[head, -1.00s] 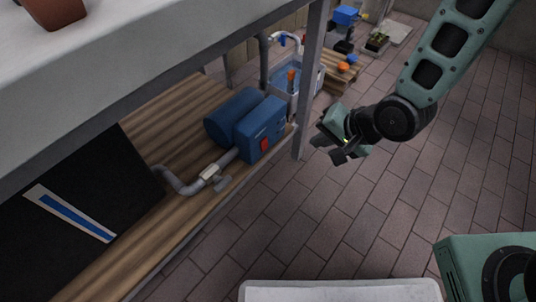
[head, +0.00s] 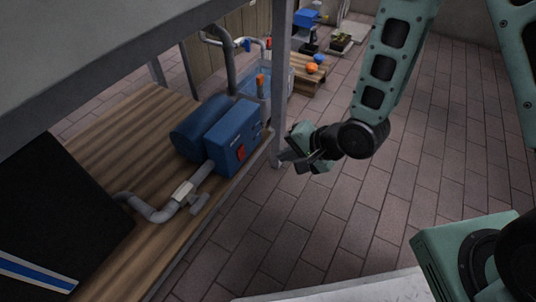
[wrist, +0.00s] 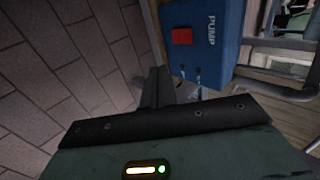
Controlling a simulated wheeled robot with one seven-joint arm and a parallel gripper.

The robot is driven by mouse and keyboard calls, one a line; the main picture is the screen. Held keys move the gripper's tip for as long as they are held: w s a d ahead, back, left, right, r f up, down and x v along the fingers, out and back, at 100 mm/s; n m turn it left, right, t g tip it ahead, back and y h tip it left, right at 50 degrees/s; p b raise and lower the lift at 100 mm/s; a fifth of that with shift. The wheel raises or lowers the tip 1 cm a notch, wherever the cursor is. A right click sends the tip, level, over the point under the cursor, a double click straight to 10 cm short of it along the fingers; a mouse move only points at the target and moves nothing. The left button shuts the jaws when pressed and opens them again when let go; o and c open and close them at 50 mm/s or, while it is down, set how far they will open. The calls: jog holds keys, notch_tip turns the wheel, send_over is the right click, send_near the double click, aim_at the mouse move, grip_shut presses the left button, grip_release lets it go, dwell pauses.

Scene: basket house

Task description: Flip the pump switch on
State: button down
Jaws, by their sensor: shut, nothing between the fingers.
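The blue pump (head: 218,137) stands on the lower wooden shelf under the counter. Its front carries a red switch (head: 241,153). In the wrist view the pump box (wrist: 208,52) shows the word PUMP, with the red switch (wrist: 182,36) beside the lettering. My gripper (head: 283,160) is shut and empty, in front of the shelf beside the metal post and to the right of the switch. In the wrist view my gripper (wrist: 157,88) appears below the switch and apart from it. I cannot tell the switch's position.
A metal post (head: 281,75) rises just behind my gripper. Grey pipes (head: 160,211) run from the pump along the wooden shelf (head: 112,140). The counter (head: 110,55) overhangs the shelf.

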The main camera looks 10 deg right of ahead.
aim_at(243, 158)
jog(key=w+a+r+b+x, duration=0.1)
jog(key=b+x, duration=0.6)
jog(key=x, duration=0.5)
jog(key=shift+w+a+r, duration=0.15)
jog(key=shift+a+r, duration=0.15)
jog(key=shift+a, duration=0.15)
